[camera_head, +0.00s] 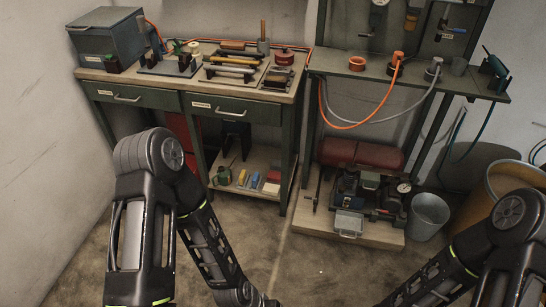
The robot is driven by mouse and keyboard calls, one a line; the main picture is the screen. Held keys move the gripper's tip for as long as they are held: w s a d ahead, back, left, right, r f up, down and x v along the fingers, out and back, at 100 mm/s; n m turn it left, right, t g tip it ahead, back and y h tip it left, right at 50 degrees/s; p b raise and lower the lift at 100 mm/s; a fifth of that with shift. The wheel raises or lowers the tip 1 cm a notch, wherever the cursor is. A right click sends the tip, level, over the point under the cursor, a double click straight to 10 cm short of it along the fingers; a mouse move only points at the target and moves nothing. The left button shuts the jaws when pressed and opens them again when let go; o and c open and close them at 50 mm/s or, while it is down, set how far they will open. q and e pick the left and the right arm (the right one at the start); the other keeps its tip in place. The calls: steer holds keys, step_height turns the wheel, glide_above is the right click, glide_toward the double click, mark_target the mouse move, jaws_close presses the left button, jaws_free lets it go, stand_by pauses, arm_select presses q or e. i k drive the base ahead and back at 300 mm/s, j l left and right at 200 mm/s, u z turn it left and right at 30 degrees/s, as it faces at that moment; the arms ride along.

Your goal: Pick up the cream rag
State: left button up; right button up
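I cannot make out the cream rag for certain. A small pale item (273,176) lies among coloured things on the low shelf under the workbench, but it is too small to tell whether it is cloth. Both of my arms show, the left one reaching down to the bottom edge and the right one in the lower right corner. Neither gripper is in view; both arms run out of the picture at the bottom.
The workbench (150,96) holds a grey box (108,38) and several tools. A green can (224,175) stands on the low shelf. Right of it are a red tank machine (360,155), a grey bucket (429,213) and a yellowish bin (505,178). The floor in front is bare.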

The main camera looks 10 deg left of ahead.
mark_target(270, 189)
steer(key=i+l+u, duration=0.15)
steer(key=i+l, duration=1.1)
steer(key=i, duration=0.15)
